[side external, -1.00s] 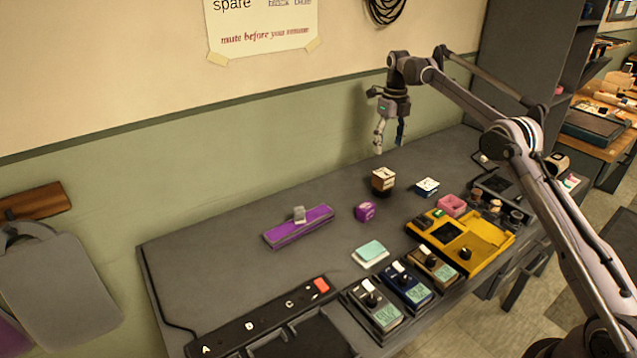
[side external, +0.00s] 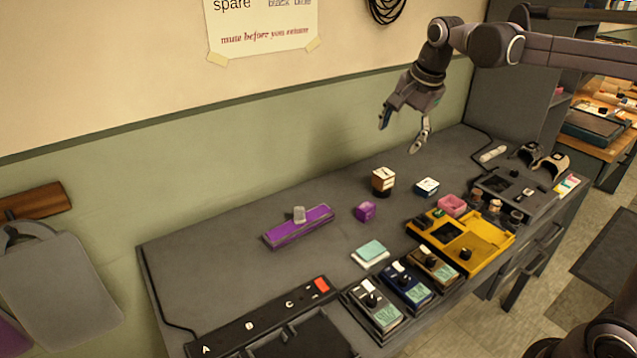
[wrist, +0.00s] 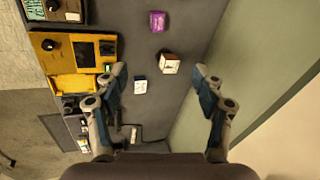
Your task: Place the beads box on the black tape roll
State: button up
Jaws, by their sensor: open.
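A cream-and-brown box (side external: 383,176) sits on a low black round base (side external: 382,192), which looks like the tape roll; in the wrist view the box (wrist: 169,65) hides most of it. A small white-and-blue box (side external: 427,187) lies to its right, also in the wrist view (wrist: 140,86). A purple box (side external: 365,211) stands to its left, also in the wrist view (wrist: 157,22). I cannot read which is the beads box. My gripper (side external: 399,138) is open and empty, tilted, above the table's back part. In the wrist view its fingers (wrist: 159,72) are spread wide.
A purple bar with a grey knob (side external: 298,227) lies left. A yellow tray (side external: 478,238), pink container (side external: 452,205), pale green-topped block (side external: 370,253) and several pedals (side external: 406,284) line the front.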

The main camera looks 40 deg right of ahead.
jog(key=s+a+f+n+t, duration=0.1)
jog(key=s+a+f+n, duration=0.2)
jog(key=s+f+n, duration=0.2)
jog(key=s+a+f+n+t, duration=0.2)
jog(key=s+a+f+n, duration=0.1)
jog(key=s+n, duration=0.8)
jog(key=s+f, duration=0.1)
jog(key=s, duration=0.1)
jog(key=shift+s+a+f+y, duration=0.3)
jog(key=shift+f, duration=0.1)
